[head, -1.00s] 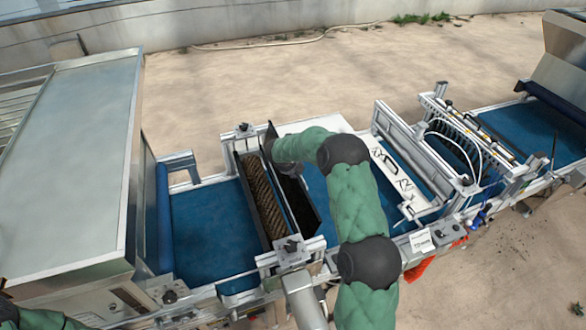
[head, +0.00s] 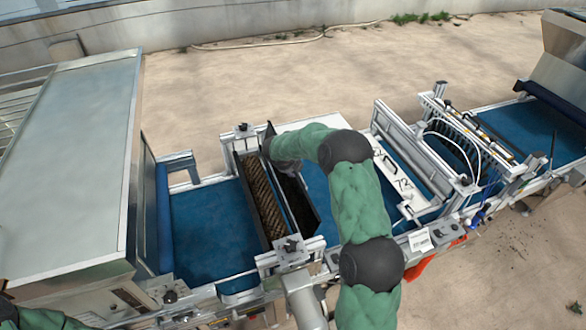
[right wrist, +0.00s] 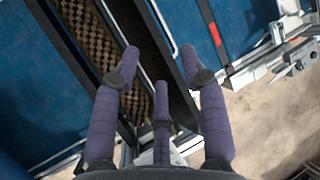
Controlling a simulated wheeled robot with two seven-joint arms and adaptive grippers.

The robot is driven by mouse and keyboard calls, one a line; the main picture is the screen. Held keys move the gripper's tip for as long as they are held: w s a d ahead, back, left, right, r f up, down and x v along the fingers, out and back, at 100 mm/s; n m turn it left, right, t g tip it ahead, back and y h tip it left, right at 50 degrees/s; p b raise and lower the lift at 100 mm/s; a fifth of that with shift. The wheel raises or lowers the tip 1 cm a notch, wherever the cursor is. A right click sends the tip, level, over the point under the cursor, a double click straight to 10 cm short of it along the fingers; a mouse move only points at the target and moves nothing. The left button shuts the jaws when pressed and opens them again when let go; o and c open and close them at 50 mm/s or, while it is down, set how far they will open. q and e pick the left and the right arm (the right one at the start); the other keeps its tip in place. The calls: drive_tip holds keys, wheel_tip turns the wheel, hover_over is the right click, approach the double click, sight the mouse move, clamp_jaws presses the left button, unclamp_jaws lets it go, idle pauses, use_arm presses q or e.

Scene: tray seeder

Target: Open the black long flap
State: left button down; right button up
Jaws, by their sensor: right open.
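The black long flap (head: 313,215) runs along the dark trough beside the brown bristle roller (head: 265,205) in the head view. My right arm covers part of its far end. In the right wrist view, the flap (right wrist: 143,28) appears as a long black strip slanting between my fingers. My right gripper (right wrist: 160,58) is open there, with one finger towards the roller side and one towards the blue belt side. A third finger shows between them, lower down. I cannot tell whether any finger touches the flap. My left gripper is out of view.
Blue belts (head: 210,232) lie on both sides of the roller. A large metal housing (head: 75,165) stands at left. A white frame with hoses (head: 455,150) stands at right. Metal side rails and brackets (head: 290,250) border the near edge.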

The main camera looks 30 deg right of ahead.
drive_tip(key=v, duration=1)
